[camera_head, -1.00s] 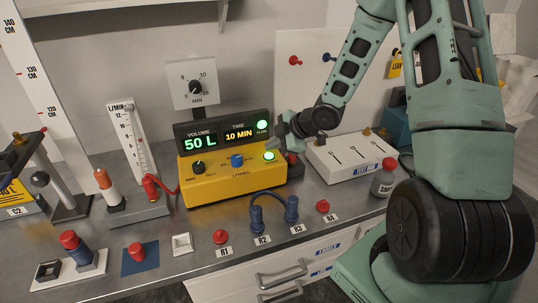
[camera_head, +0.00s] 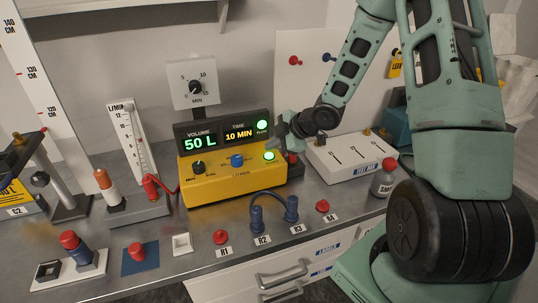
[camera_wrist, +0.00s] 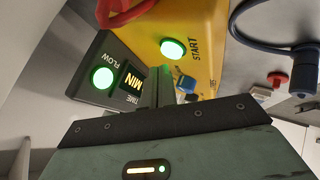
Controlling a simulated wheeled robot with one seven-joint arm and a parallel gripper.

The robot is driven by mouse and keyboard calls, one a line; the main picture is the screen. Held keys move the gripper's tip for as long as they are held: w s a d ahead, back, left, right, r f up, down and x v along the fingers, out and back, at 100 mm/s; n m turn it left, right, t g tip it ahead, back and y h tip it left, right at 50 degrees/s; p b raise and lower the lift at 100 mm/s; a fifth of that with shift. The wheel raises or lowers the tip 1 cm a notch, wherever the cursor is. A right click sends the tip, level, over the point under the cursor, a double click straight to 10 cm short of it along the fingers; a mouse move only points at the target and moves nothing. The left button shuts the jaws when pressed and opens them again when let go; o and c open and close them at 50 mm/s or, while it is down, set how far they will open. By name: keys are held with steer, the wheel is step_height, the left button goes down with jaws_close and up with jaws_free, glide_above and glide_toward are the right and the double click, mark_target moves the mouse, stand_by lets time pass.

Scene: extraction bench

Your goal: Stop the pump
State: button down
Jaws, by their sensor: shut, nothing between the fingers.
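The yellow pump box (camera_head: 225,188) stands mid-bench with a dark display panel (camera_head: 222,127) behind it reading 50 L and 10 MIN. A round button (camera_head: 269,156) at its right end glows green; the wrist view shows this button (camera_wrist: 173,48) beside the word START. The green FLOW lamp (camera_head: 262,125) is lit, and so it is in the wrist view (camera_wrist: 103,78). A blue knob (camera_head: 237,160) sits left of the button. My gripper (camera_head: 282,136) is shut and empty by the panel's right end; its fingers (camera_wrist: 157,86) point towards the pump. I see no contact.
A red part (camera_head: 292,158) is beside the pump's right end, partly hidden; a curved red part (camera_wrist: 125,10) shows in the wrist view. A white box (camera_head: 350,157) stands right. A flow meter (camera_head: 132,145) stands left. A blue hose (camera_head: 268,198) loops in front.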

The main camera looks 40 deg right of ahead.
mark_target(273, 155)
steer(key=shift+f, duration=0.15)
steer(key=shift+f+b, duration=0.3)
steer(key=shift+b, duration=0.05)
steer(key=shift+f+b, duration=0.3)
steer(key=shift+f, duration=0.1)
stand_by(0.6)
steer(key=shift+r, duration=0.15)
steer(key=shift+r+p, duration=0.7)
steer(key=shift+p, duration=0.15)
step_height(273, 155, up, 5)
steer(key=p, duration=0.4)
steer(key=shift+r+p, duration=0.1)
steer(key=shift+p, duration=0.3)
